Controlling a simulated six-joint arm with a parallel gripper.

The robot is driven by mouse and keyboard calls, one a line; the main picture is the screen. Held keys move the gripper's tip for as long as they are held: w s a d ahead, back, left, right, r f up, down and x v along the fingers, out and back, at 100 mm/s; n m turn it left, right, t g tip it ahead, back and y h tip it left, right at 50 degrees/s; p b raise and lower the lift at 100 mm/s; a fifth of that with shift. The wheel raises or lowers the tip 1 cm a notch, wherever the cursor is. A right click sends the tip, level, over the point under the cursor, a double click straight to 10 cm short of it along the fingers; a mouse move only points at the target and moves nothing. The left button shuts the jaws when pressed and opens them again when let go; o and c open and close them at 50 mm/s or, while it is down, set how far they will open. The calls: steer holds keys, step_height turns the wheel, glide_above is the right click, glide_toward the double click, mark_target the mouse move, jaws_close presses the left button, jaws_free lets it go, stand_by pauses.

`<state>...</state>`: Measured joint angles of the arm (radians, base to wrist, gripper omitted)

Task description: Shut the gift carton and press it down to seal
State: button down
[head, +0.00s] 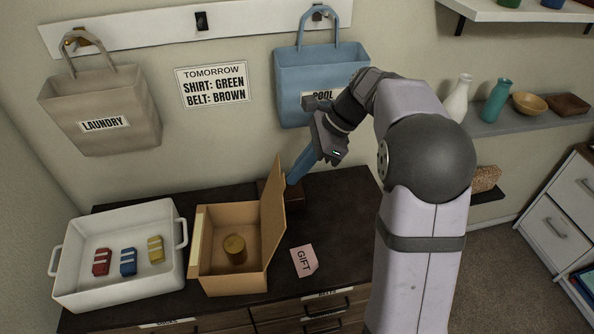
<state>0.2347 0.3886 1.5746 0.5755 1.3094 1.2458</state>
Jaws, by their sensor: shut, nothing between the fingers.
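The gift carton (222,289) is a brown cardboard box on the dark dresser top, with its lid (273,220) standing up along the right side. The carton is open at the top, and a gold-brown cylinder (235,247) stands inside it. A pink tag reading GIFT (304,261) lies on the dresser to its right.
A white tray (72,298) with red, blue and yellow bundles stands left of the carton. A small brown object (268,192) sits behind the lid, partly hidden. A blue bag (300,75) and a beige laundry bag (92,105) hang on the wall behind.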

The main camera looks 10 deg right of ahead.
steer(key=w+a+p, duration=0.2)
steer(key=a+p, duration=0.5)
steer(key=a, duration=1.3)
steer(key=shift+w+a+f+g+h+b, duration=0.1)
steer(key=shift+w+a+f+h+b, duration=0.2)
steer(key=shift+a+f+h, duration=1.5)
steer(key=shift+w+a+f+g+h+b, duration=0.15)
steer(key=shift+a+f+h+b, duration=0.15)
steer(key=shift+a+f, duration=3)
steer(key=shift+w+a+f+g+h+b, duration=0.1)
steer(key=shift+w+a+f+h+b, duration=0.2)
steer(key=shift+a+f+h, duration=2.1)
steer(key=d+f+y, duration=0.1)
steer(key=f+y, duration=0.1)
steer(key=shift+d+f+y, duration=0.15)
steer(key=shift+d+y, duration=0.25)
